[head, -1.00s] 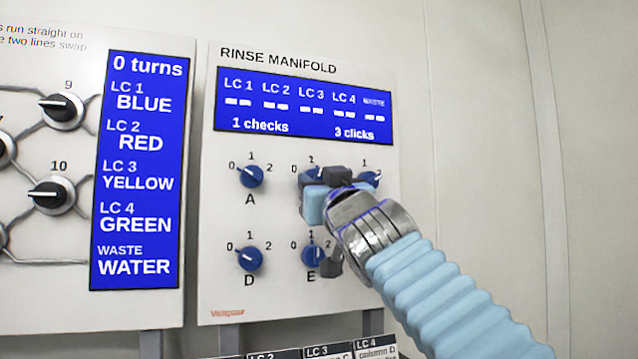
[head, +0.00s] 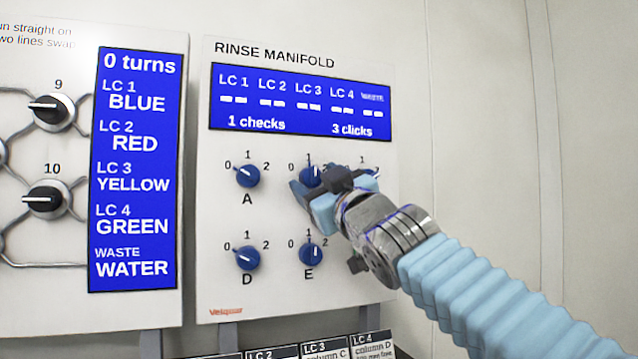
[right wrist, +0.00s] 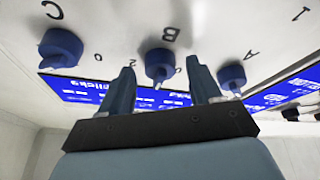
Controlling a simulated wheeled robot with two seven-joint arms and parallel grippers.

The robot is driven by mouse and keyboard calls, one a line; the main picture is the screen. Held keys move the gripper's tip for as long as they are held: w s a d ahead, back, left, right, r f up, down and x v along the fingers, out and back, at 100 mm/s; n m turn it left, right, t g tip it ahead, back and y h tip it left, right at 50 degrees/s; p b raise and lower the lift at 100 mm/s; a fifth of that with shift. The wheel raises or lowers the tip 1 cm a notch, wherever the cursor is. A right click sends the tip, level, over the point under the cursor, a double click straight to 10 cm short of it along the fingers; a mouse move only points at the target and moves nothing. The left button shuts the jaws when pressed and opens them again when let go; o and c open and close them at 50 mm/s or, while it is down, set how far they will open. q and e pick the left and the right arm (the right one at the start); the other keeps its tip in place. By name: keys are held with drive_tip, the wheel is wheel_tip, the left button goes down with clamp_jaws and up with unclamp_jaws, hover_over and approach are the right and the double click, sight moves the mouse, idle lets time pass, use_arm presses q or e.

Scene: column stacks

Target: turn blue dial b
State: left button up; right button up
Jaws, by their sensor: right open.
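Blue dial B (head: 311,175) is in the top row of the white rinse manifold panel (head: 225,290), right of dial A (head: 247,176). Its white mark points about up, near the 1. My right gripper (head: 318,190) is open in front of it and hides its lower part and its letter. In the right wrist view, dial B (right wrist: 159,65) shows between the two open fingers, with a gap on each side. The left gripper is not in view.
Dial C (right wrist: 60,47) and dial A flank dial B closely. Dials D (head: 246,258) and E (head: 311,254) sit below. A blue display (head: 300,105) reads 1 checks, 3 clicks. Labelled boxes (head: 325,350) stand under the panel. Bare wall lies to the right.

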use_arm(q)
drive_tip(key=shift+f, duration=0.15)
use_arm(e)
drive_tip(key=shift+f, duration=0.1)
use_arm(q)
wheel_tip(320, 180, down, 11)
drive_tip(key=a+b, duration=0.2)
drive_tip(key=b, duration=0.9)
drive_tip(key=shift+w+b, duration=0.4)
use_arm(e)
drive_tip(key=v, duration=1.3)
drive_tip(key=shift+s+d, duration=0.2)
drive_tip(key=shift+s, duration=0.2)
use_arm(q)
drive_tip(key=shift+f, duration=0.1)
